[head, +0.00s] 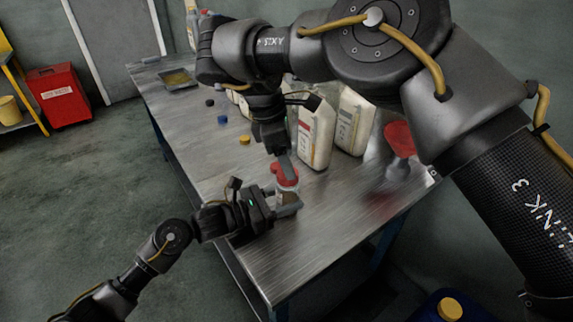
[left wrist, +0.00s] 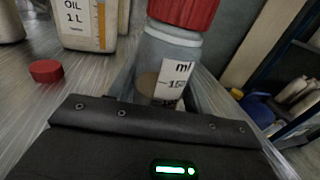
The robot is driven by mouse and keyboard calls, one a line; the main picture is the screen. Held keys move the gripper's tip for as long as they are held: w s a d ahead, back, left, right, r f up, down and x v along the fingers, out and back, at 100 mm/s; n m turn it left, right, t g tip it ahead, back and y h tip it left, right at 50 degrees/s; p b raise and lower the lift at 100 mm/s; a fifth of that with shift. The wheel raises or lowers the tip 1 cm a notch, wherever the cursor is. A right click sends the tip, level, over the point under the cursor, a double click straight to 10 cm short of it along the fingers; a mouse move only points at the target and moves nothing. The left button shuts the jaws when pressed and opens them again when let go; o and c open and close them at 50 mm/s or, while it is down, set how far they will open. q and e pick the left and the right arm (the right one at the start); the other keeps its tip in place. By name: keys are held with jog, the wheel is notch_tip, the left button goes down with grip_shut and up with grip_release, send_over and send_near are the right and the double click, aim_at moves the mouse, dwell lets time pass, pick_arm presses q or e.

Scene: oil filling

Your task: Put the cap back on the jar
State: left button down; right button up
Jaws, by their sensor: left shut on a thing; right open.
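The jar (left wrist: 172,55) is clear with a white ml scale label and a dark layer low inside. My left gripper (head: 288,205) is shut around it and holds it upright at the table's front edge. The ribbed red cap (left wrist: 184,10) sits on the jar's mouth; its top is cut off in the left wrist view. In the head view the cap (head: 288,177) is just below my right gripper (head: 283,160), which is open. Whether its fingers touch the cap is hard to tell.
A smaller red cap (left wrist: 46,71) lies on the metal table (head: 225,165) beside the jar. White oil bottles (head: 316,130) stand behind. A red funnel (head: 399,138) is at the right end. Blue (head: 222,119) and yellow (head: 244,139) caps lie at left.

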jog(key=shift+r, duration=0.55)
jog(key=shift+c, duration=0.3)
